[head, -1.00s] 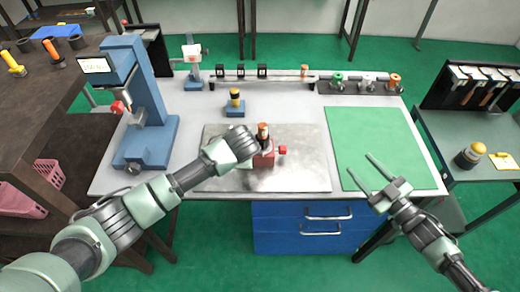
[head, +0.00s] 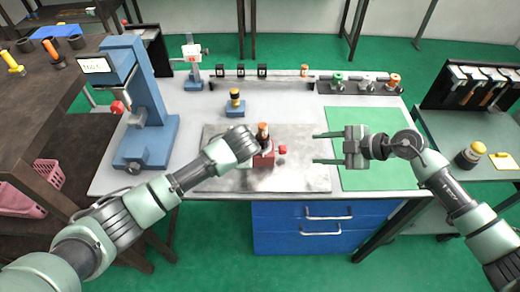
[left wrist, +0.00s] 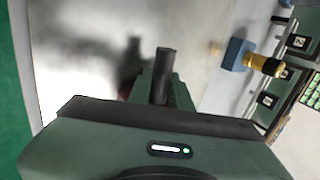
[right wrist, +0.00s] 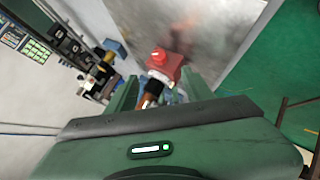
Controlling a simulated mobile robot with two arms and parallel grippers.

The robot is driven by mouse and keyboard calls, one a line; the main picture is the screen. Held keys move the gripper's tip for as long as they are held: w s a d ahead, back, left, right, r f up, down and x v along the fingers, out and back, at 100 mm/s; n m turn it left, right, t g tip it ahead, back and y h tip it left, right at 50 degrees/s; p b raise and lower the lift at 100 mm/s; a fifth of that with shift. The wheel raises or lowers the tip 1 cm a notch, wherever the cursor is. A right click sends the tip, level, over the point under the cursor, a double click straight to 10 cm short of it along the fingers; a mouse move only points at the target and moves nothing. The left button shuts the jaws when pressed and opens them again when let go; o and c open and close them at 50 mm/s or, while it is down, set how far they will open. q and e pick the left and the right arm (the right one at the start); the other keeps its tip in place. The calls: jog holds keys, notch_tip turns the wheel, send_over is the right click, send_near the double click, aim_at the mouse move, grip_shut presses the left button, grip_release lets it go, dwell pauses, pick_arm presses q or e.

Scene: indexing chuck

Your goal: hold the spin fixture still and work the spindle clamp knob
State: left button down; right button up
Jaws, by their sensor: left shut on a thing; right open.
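The spin fixture is a red block (head: 264,161) with a dark and orange upright part (head: 263,132) on top, on a grey metal plate. A red clamp knob (head: 283,149) sticks out on its right side. My left gripper (head: 253,149) is shut on the fixture from the left. A dark cylinder (left wrist: 165,75) shows at its fingers in the left wrist view; the exact contact is hidden. My right gripper (head: 316,148) is open and empty, right of the knob and apart from it, its fingers pointing at it. The right wrist view shows the knob (right wrist: 158,57) ahead between the fingers.
The metal plate (head: 310,178) is otherwise clear. A green mat (head: 375,120) lies under my right arm. A blue press (head: 148,135) stands at the left, and a small blue block with a yellow-black piece (head: 235,108) behind the fixture. A rack (head: 360,87) lines the back.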

jog(key=x, duration=1.2)
jog(key=shift+c, duration=0.3)
jog(key=shift+d, duration=0.1)
grip_shut()
pick_arm(q)
jog(key=shift+f, duration=0.1)
pick_arm(e)
jog(key=shift+s, duration=0.1)
dwell(0.7)
jog(key=shift+w+r+m+g+h, duration=0.25)
jog(key=shift+m+g, duration=0.25)
jog(key=shift+g, duration=0.5)
jog(key=shift+w+f+m+g+h, duration=0.15)
jog(key=shift+m+g, duration=0.15)
jog(key=shift+g, duration=0.25)
jog(key=shift+r+m+g+h, duration=0.1)
jog(key=shift+m+g, duration=0.2)
jog(key=shift+g, duration=0.25)
jog(key=shift+o, duration=0.3)
grip_release()
jog(key=shift+f, duration=0.1)
